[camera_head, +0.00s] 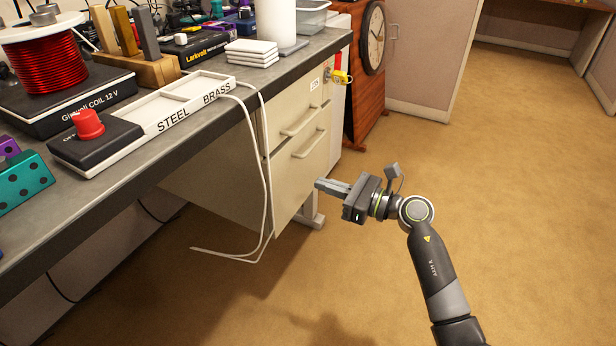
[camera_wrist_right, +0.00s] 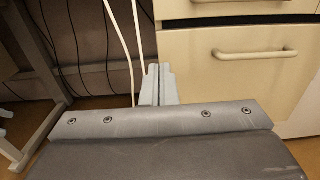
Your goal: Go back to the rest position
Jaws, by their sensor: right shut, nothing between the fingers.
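My right gripper (camera_head: 332,187) is at the right of the desk in the head view, below the level of the desktop and in front of the drawer cabinet. Its fingers point left and are shut with nothing between them. The shut fingers also show in the right wrist view (camera_wrist_right: 158,84), with the cabinet's drawer front behind them to the right. My right arm comes in from the lower right. My left gripper is not in the head view.
The desk (camera_head: 165,165) carries a coil on a black base (camera_head: 62,118), a white STEEL/BRASS tray (camera_head: 150,108) and a red button (camera_head: 88,124). A white cable (camera_head: 262,190) hangs over its edge near my gripper. The cream drawer cabinet (camera_head: 300,125) stands close. Carpet (camera_head: 520,200) at right is clear.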

